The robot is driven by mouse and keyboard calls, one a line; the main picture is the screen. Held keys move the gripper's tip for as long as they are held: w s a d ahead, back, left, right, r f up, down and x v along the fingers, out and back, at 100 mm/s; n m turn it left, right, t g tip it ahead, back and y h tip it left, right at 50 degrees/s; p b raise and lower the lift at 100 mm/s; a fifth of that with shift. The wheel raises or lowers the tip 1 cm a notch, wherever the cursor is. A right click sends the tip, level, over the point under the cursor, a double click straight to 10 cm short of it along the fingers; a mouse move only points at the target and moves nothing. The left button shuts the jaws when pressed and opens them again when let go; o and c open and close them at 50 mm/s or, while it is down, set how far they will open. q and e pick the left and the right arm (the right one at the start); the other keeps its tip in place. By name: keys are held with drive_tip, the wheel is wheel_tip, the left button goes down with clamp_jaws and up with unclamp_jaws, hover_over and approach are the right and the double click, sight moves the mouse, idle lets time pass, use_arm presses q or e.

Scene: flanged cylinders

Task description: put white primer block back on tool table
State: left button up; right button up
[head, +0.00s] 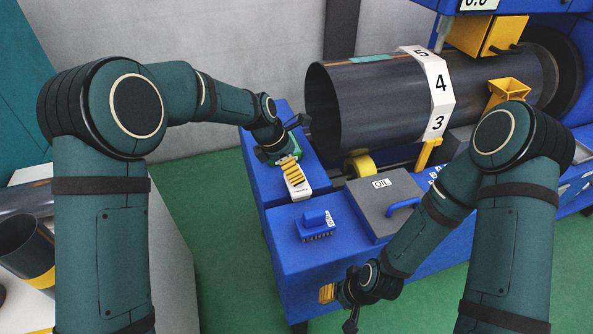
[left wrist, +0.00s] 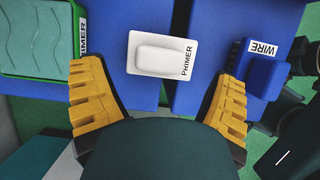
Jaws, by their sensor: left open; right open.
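The white primer block (head: 302,191) sits on the blue tool table (head: 283,236), partly hidden by my left gripper in the head view. In the left wrist view the white block (left wrist: 158,58), marked PRIMER, lies flat and overlaps the dark seam between two blue surfaces. My left gripper (head: 291,172) is open above it. Its yellow fingers stand on either side of the block with gaps, and nothing is held. My right gripper (head: 338,308) is open and empty in front of the table.
A green-rimmed tray (left wrist: 38,40) labelled PRIMER lies left of the block in the left wrist view. A blue WIRE block (head: 315,224) and a grey OIL box (head: 384,202) stand on the table. A large dark cylinder (head: 380,100) lies behind.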

use_arm(q)
drive_tip(key=p+v, duration=0.1)
drive_tip(key=v, duration=0.7)
